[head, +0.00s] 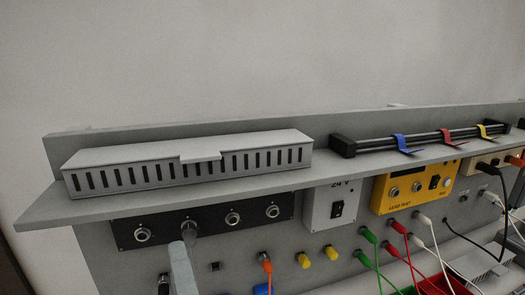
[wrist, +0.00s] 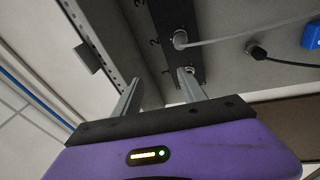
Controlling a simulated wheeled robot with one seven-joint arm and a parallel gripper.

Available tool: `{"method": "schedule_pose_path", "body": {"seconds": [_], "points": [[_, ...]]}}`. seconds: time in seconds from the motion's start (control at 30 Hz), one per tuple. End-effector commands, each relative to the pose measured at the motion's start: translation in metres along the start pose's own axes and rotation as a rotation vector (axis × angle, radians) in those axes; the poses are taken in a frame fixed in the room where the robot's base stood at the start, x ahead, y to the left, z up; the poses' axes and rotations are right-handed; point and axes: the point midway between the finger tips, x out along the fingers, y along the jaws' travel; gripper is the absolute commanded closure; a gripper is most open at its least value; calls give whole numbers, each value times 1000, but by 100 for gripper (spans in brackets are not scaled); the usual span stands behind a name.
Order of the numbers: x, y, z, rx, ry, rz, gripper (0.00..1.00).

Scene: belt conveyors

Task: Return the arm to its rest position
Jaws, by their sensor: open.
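My gripper (wrist: 162,92) shows in the wrist view with its two grey fingers apart and nothing between them. Its purple body fills the bottom of that view. The right finger's tip is close to a round metal socket marked 1 (wrist: 188,72) on a black panel; I cannot tell whether they touch. A grey plug (wrist: 181,39) sits in the socket marked 2, with a grey cable running right.
A grey shelf (head: 250,182) juts out above the panel, carrying a slotted grey duct (head: 190,162) and a black rail (head: 375,143) with coloured clips. A yellow box (head: 412,190), a white 24 V box (head: 333,207) and several coloured plugs and cables fill the right side.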

Motion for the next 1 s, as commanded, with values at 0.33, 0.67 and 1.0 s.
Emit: {"method": "schedule_pose_path", "body": {"seconds": [0.33, 0.67, 1.0], "points": [[-92, -56, 60, 727, -39, 38, 51], [-213, -103, 124, 1228, -197, 100, 51], [-350, -135, 168, 1467, -445, 141, 51]]}}
